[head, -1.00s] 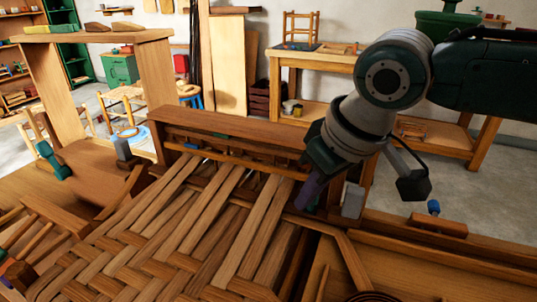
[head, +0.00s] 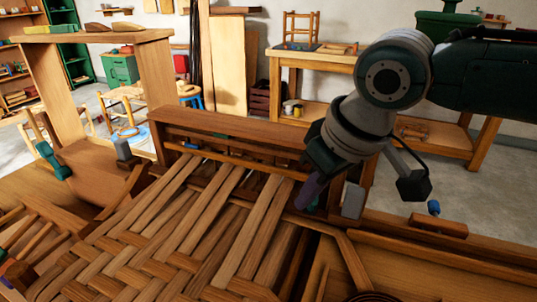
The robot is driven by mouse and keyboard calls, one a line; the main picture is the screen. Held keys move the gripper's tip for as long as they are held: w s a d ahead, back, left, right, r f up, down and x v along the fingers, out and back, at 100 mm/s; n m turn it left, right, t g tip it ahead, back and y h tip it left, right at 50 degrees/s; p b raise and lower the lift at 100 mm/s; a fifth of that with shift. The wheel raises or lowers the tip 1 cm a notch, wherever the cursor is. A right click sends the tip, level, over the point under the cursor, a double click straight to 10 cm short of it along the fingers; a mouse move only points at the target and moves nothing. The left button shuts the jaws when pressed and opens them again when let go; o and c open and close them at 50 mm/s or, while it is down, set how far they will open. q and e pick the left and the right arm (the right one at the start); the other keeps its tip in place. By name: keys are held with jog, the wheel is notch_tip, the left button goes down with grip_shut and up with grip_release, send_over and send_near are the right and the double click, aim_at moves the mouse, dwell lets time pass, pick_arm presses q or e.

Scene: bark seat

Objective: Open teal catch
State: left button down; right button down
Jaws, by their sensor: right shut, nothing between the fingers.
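A teal catch-like piece (head: 54,161) stands on the left side of the wooden frame, apart from my gripper. A small teal bit (head: 318,203) also shows just beside and behind the purple finger of my right gripper (head: 309,190); the finger and the frame hide most of it, and I cannot tell whether they touch. My right gripper is shut and empty, pointing down at the right end of the frame's rear rail (head: 235,128). My left gripper is not in view.
A woven bark seat (head: 150,235) fills the foreground. Grey blocks stand on the frame at left (head: 122,149) and right (head: 353,201). A wooden block with a blue knob (head: 434,207) lies at right. A workbench (head: 315,62) stands behind my right arm.

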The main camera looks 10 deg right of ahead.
jog(key=shift+f, duration=0.1)
notch_tip(320, 180, down, 2)
jog(key=shift+f+b, duration=0.1)
jog(key=shift+b, duration=0.5)
jog(key=shift+w, duration=0.1)
jog(key=shift+w+d+b, duration=0.55)
jog(key=shift+w+b, duration=0.25)
jog(key=shift+w+d+b, duration=0.55)
jog(key=shift+w+b, duration=0.2)
jog(key=shift+w, duration=0.05)
jog(key=shift+s, duration=0.1)
jog(key=r+p, duration=0.2)
jog(key=p, duration=0.1)
jog(key=r+p, duration=0.3)
jog(key=p, duration=0.1)
jog(key=s+a+r+p, duration=0.1)
jog(key=r+p, duration=0.2)
jog(key=shift+s+r+p, duration=0.1)
jog(key=shift+r+p, duration=0.1)
jog(key=shift+p, duration=0.2)
jog(key=shift+f, duration=0.15)
